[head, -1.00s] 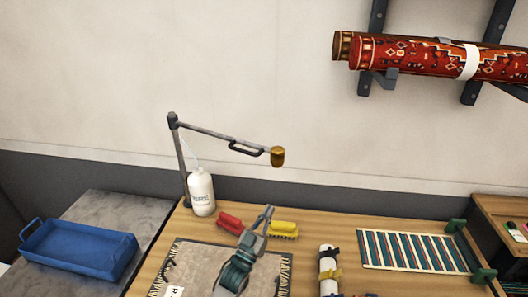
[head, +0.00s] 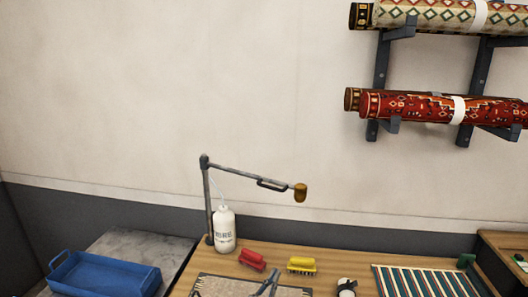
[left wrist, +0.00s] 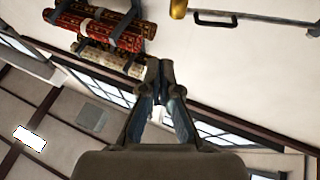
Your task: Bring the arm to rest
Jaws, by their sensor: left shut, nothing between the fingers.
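My left gripper (head: 272,273) is low in the head view, in front of the red and yellow brushes. Its fingers are together and empty; they also show in the left wrist view (left wrist: 158,68), pointing up. Most of my left arm is below the head picture. A grey jointed swing arm (head: 238,175) stands on a post at the back of the table. It reaches right and ends in a brass head (head: 300,192), with a dark handle (head: 271,184) under the bar. The brass head (left wrist: 178,8) shows at the wrist view's top edge. My gripper is apart from it. My right gripper is not visible.
A white bottle (head: 224,232) stands by the post. A red brush (head: 252,259) and a yellow brush (head: 301,264) lie near my gripper. A blue tray (head: 102,276) is at left. A striped rug (head: 420,281) lies at right; rolled rugs (head: 415,105) hang on wall brackets.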

